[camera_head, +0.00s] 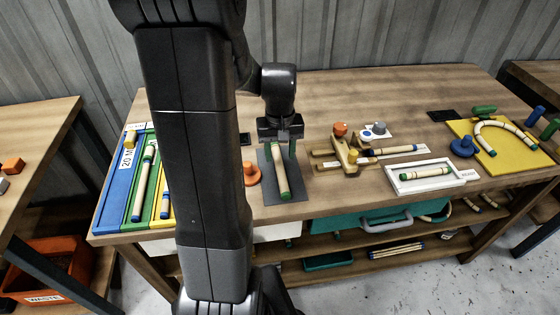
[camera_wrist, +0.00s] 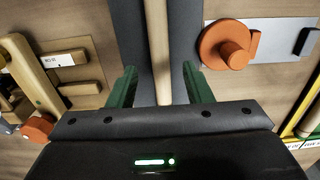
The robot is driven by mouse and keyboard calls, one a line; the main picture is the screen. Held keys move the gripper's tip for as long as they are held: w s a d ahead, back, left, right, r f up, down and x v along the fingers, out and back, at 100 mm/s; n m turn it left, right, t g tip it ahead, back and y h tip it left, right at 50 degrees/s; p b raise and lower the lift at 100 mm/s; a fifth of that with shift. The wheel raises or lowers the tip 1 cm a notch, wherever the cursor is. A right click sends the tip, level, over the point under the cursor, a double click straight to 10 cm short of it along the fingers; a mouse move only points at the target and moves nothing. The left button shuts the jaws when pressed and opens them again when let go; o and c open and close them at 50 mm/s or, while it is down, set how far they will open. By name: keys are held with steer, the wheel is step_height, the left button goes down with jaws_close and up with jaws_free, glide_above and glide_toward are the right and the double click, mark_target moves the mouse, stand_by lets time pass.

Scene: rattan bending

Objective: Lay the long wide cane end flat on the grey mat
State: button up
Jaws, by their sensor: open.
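A long pale cane with a green tip (camera_head: 281,178) lies lengthwise over the grey mat (camera_head: 299,190), its green end near the mat's front edge. Its far part is hidden under my gripper (camera_head: 281,153). My gripper is open and points down over the far half of the mat. In the wrist view, the cane (camera_wrist: 157,35) runs between the two green fingers, with a gap on each side. The mat (camera_wrist: 128,18) shows dark beneath it. I cannot tell how far the fingertips are above the mat.
An orange knob (camera_head: 250,174) stands close left of the mat. A wooden jig (camera_head: 346,154) and a white tray (camera_head: 425,177) holding a cane are to the right. A yellow board (camera_head: 510,150) with a bent cane is at far right. Coloured lanes (camera_head: 115,190) with canes lie at left.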

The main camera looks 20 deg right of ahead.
mark_target(280, 166)
step_height(280, 166, up, 7)
stand_by(0.3)
steer(key=shift+r, duration=0.1)
